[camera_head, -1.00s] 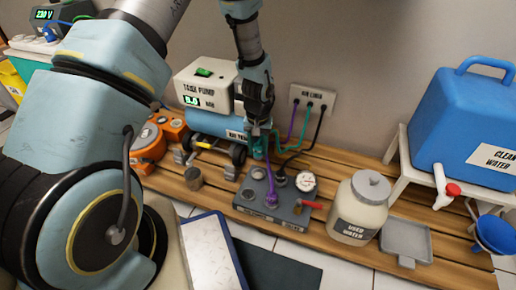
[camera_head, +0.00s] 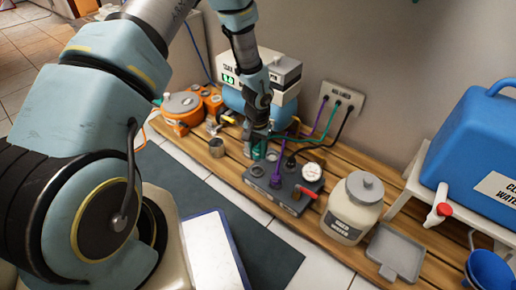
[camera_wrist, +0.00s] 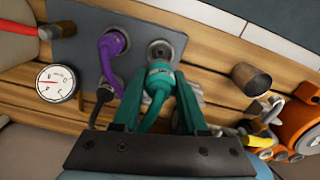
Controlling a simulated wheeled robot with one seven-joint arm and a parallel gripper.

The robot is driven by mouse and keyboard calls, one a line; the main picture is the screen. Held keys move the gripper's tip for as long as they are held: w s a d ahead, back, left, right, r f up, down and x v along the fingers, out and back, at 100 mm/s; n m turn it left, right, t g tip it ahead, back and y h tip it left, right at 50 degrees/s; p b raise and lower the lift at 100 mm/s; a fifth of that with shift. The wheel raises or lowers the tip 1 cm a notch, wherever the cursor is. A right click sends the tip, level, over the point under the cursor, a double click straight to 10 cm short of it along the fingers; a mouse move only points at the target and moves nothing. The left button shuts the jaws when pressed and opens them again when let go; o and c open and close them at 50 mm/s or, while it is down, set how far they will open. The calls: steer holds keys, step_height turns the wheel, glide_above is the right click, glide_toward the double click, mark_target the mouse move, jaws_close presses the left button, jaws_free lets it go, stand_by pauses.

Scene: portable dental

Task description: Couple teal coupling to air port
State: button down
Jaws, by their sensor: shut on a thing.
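My gripper (camera_head: 258,145) is shut on the teal coupling (camera_wrist: 158,80), whose teal hose curves back between the fingers in the wrist view. The coupling (camera_head: 259,152) also shows in the head view, low over the left end of the grey port block (camera_head: 284,196). In the wrist view an open metal port (camera_wrist: 160,50) on the block lies just beyond the coupling's front end. The coupling overlaps the port's near side there; I cannot tell whether they touch. The port's label is not readable.
A purple coupling (camera_wrist: 113,43) and a black one (camera_wrist: 104,95) sit on the block beside the port. A metal cup (camera_head: 216,147) stands left; a used-water jar (camera_head: 352,208) stands right.

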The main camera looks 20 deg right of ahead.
steer(key=shift+f+b, duration=2.65)
steer(key=shift+f, duration=0.35)
steer(key=shift+f+b, duration=0.55)
steer(key=shift+f, duration=0.45)
steer(key=shift+c, duration=1.8)
jaws_free()
steer(key=shift+r, duration=0.1)
steer(key=shift+r, duration=0.1)
